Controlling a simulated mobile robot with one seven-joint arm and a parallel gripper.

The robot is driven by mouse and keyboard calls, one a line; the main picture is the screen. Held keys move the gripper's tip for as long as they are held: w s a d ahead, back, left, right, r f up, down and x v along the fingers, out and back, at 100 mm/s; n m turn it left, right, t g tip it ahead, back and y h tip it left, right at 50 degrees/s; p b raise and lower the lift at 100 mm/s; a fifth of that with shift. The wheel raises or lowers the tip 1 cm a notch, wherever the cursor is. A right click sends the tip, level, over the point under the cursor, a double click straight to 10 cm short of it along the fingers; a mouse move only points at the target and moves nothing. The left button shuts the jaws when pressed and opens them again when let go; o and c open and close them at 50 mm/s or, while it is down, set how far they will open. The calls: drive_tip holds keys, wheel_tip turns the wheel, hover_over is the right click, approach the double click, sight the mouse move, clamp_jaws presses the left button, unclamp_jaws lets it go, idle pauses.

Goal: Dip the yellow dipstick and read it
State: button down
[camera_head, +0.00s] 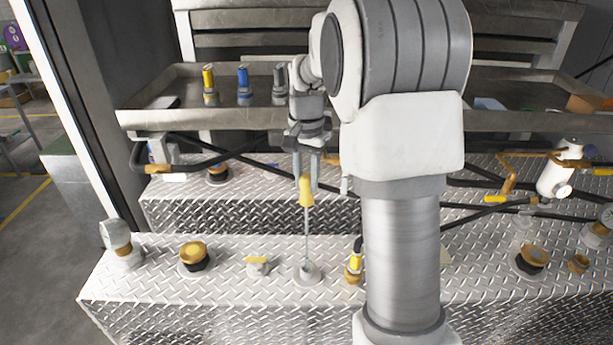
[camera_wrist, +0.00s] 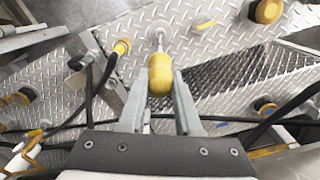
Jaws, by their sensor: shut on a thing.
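The yellow dipstick (camera_head: 306,192) stands upright in the head view. Its thin grey rod (camera_head: 307,235) runs down to a round metal fitting (camera_head: 307,273) on the diamond-plate deck. My gripper (camera_head: 306,178) is shut on the yellow handle from above. In the wrist view the handle (camera_wrist: 160,80) sits between the two fingers of my gripper (camera_wrist: 160,95), and the rod leads to the pale fitting (camera_wrist: 161,30). The rod's lower end meets the fitting; how deep it goes inside is hidden.
A yellow-tagged fitting (camera_head: 258,265) is left of the rod and a yellow-topped brass coupler (camera_head: 354,268) right of it. A gold cap (camera_head: 194,255) is further left. Yellow, blue and grey nozzles (camera_head: 244,85) stand on the shelf behind. Black hoses (camera_head: 215,150) cross the back deck.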

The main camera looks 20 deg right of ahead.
drive_tip(key=shift+f, duration=0.45)
drive_tip(key=shift+f, duration=0.1)
wheel_tip(320, 180, down, 8)
drive_tip(key=b, duration=0.5)
drive_tip(key=shift+f+b, duration=0.15)
drive_tip(key=shift+b, duration=0.25)
wheel_tip(320, 180, down, 9)
drive_tip(key=b, duration=0.5)
drive_tip(key=shift+b, duration=0.4)
idle(0.5)
drive_tip(key=shift+f, duration=0.1)
drive_tip(key=shift+f+b, duration=2.1)
drive_tip(key=shift+f, duration=1.2)
